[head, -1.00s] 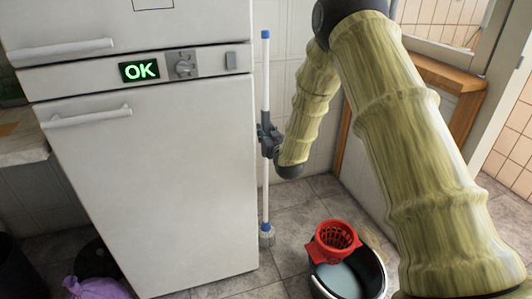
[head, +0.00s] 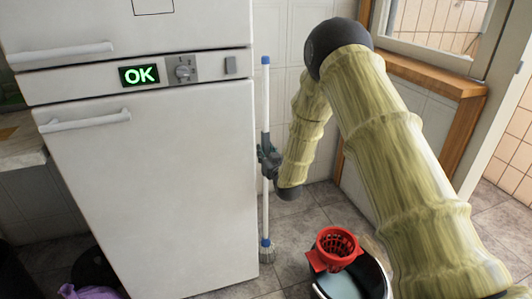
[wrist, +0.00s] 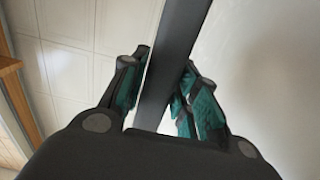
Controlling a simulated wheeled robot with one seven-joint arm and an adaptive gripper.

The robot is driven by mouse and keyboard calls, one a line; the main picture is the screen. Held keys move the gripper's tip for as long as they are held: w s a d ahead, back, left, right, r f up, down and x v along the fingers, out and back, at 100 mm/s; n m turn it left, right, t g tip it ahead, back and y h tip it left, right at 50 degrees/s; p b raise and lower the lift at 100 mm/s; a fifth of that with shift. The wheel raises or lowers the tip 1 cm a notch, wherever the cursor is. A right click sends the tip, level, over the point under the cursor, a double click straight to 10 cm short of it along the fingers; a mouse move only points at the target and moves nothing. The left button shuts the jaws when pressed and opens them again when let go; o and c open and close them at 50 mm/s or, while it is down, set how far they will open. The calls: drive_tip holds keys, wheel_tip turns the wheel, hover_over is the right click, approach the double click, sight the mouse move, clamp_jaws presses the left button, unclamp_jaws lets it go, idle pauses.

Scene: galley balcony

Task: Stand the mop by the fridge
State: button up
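The mop (head: 265,105) stands upright right beside the right side of the fridge (head: 165,190). It has a white pole with blue ends and a grey head (head: 266,255) low by the floor tiles. I cannot tell whether the head touches the floor. My gripper (head: 267,160) is shut on the pole around its middle. In the wrist view the pole (wrist: 173,60) looks dark and runs between the fingers of my gripper (wrist: 167,72). The fridge is white, with a green "OK" display.
A dark bucket (head: 378,286) with a red wringer basket (head: 336,249) stands on the floor right of the mop. A purple bag (head: 92,293) lies at the lower left. A tiled wall (head: 288,60) is behind, and a wood-framed opening is at the right.

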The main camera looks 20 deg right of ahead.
drive_tip(key=shift+o, duration=1.2)
drive_tip(key=shift+r, duration=0.15)
drive_tip(key=s+p, duration=0.2)
drive_tip(key=s, duration=1)
drive_tip(key=s+a+f+g, duration=0.2)
drive_tip(key=s+f+g, duration=0.7)
drive_tip(key=s+f, duration=1.25)
drive_tip(key=s+f+g, duration=0.3)
drive_tip(key=s, duration=0.7)
drive_tip(key=s+a+f+g, duration=0.1)
drive_tip(key=s+f+g, duration=0.2)
drive_tip(key=s, duration=0.7)
drive_tip(key=s+a+f+g, duration=0.1)
drive_tip(key=s+f, duration=0.3)
drive_tip(key=s, duration=0.5)
drive_tip(key=shift+s+f+m+g, duration=0.35)
drive_tip(key=shift+s+m+g, duration=0.05)
drive_tip(key=shift+g, duration=0.5)
